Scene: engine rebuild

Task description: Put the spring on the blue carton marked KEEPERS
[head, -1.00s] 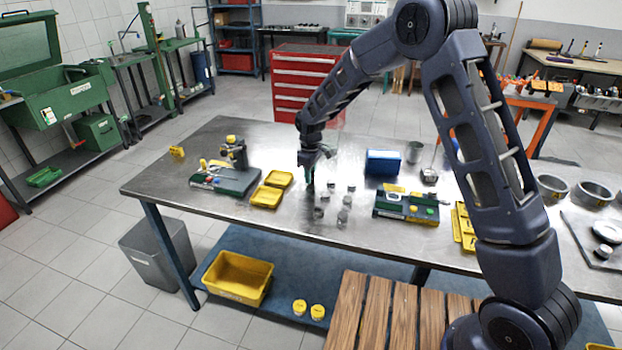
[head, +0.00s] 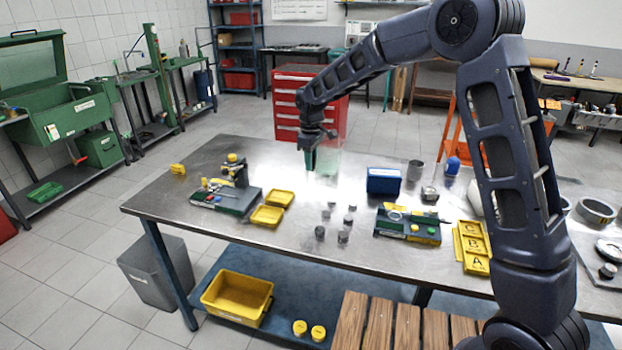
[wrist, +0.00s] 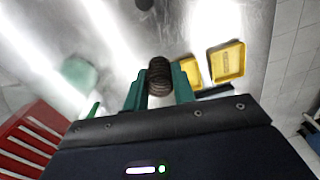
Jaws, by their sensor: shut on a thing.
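My gripper (head: 309,160) hangs above the steel table, behind the group of small metal cylinders. In the wrist view my gripper (wrist: 159,88) has its green fingers shut on a dark coiled spring (wrist: 160,76), which stands out between the fingertips. The spring is too small to make out in the head view. The blue carton (head: 383,181) stands on the table to the right of my gripper and lower in the picture. Its marking cannot be read here.
Several small metal cylinders (head: 320,233) stand mid-table. Two yellow trays (head: 267,216) and a green fixture (head: 225,200) lie left. Another green fixture (head: 408,225) is in front of the carton; a grey cup (head: 415,170) and a blue-topped item (head: 453,165) are right of it.

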